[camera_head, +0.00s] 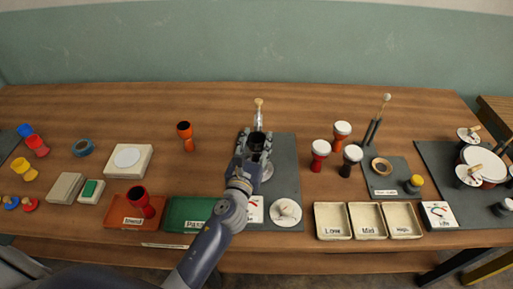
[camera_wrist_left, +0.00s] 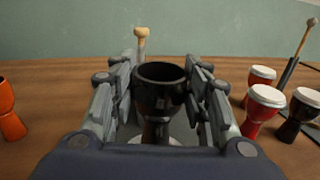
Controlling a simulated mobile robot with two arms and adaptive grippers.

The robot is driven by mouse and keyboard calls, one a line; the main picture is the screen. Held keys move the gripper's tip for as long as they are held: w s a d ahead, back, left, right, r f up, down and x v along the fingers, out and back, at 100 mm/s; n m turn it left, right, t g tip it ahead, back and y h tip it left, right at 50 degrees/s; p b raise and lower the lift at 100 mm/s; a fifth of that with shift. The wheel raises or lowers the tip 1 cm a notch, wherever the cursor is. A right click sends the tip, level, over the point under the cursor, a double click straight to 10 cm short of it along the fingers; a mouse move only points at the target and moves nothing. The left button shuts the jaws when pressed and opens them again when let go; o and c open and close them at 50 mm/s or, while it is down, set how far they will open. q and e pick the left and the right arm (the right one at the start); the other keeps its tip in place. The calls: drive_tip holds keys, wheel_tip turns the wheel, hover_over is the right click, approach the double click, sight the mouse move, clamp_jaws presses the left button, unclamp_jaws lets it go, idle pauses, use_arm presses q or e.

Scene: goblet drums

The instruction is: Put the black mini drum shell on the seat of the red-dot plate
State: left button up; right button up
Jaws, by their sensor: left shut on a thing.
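The black mini drum shell (camera_head: 257,138) stands upright, open end up, between the fingers of my left gripper (camera_head: 255,146). In the left wrist view the shell (camera_wrist_left: 160,90) shows its dark hollow rim, with the fingers shut on it from both sides. A pale round seat (camera_head: 267,172) shows partly beneath the gripper on the dark mat; its edge also shows below the shell in the left wrist view (camera_wrist_left: 155,141). Whether the shell touches it, and any red dot there, I cannot tell. My right gripper is not in view.
A wooden-handled tool (camera_head: 258,108) stands just behind the shell. Several headed drums (camera_head: 320,152) stand to the right. An orange shell (camera_head: 186,135) stands to the left. Red (camera_head: 120,213) and green (camera_head: 186,213) trays and cream bins (camera_head: 331,222) line the front.

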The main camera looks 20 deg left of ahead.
use_arm(q)
wheel_tip(320, 180, down, 2)
drive_tip(key=shift+f+b, duration=0.25)
drive_tip(key=shift+b, duration=0.15)
drive_tip(key=shift+r, duration=0.1)
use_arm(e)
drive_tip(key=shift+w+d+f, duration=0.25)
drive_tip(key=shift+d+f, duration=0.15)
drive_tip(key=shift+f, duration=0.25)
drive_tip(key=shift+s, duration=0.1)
use_arm(q)
drive_tip(key=o, duration=1.1)
drive_tip(key=shift+c, duration=0.2)
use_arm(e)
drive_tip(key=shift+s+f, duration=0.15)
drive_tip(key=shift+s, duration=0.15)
use_arm(q)
drive_tip(key=shift+s, duration=0.15)
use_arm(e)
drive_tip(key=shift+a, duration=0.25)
